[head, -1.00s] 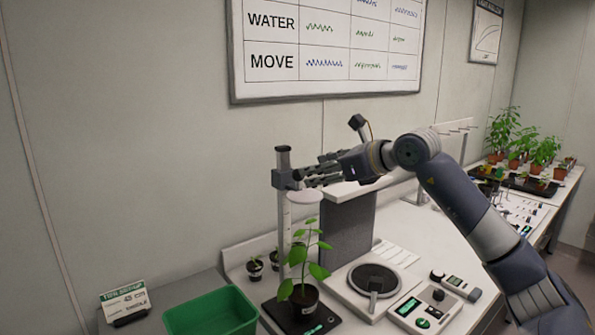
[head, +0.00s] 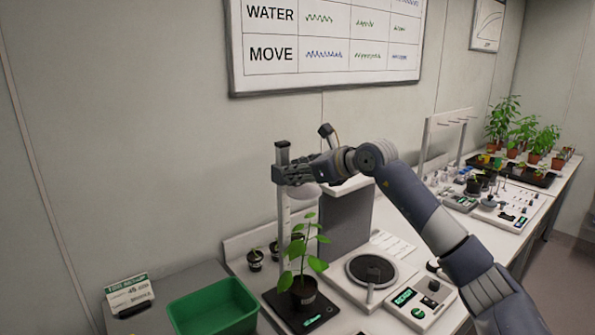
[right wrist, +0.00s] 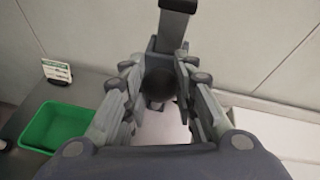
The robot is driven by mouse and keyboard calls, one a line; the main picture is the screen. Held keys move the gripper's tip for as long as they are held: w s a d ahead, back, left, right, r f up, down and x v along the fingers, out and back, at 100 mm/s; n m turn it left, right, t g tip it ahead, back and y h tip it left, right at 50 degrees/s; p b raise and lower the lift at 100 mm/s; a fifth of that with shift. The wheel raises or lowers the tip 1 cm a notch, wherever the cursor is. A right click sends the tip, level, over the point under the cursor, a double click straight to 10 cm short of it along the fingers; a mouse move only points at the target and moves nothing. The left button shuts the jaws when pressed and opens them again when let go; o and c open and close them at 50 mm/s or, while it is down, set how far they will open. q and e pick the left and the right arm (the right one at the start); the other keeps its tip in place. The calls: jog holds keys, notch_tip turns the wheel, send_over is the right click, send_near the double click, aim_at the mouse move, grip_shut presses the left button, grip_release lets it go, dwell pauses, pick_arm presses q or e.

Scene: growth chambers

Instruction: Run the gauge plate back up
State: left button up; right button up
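The height gauge has an upright post (head: 283,222) behind the potted plant (head: 302,275). Its pale round gauge plate (head: 306,191) is high on the post, above the top leaves and apart from them. My right gripper (head: 283,175) is at the slider near the post's top and hides most of it. In the right wrist view my right gripper's fingers (right wrist: 160,78) lie on either side of a dark round knob (right wrist: 158,86). I cannot tell whether they press on it. My left gripper is not in view.
A green bin (head: 213,308) and a label stand (head: 130,295) are at the left. A round-plated balance (head: 371,269) and a grey panel (head: 345,222) are right of the plant. Two small pots (head: 256,259) stand behind it. More plants (head: 525,135) are far right.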

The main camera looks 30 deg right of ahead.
grip_shut()
jog(key=shift+d+r+p, duration=0.1)
jog(key=shift+r+p, duration=0.8)
jog(key=shift+r, duration=0.75)
jog(key=o, duration=0.9)
grip_release()
jog(key=shift+o, duration=0.3)
jog(key=shift+f, duration=0.1)
jog(key=shift+s, duration=0.15)
jog(key=v, duration=1.1)
jog(key=shift+s+r, duration=0.25)
jog(key=shift+s, duration=0.1)
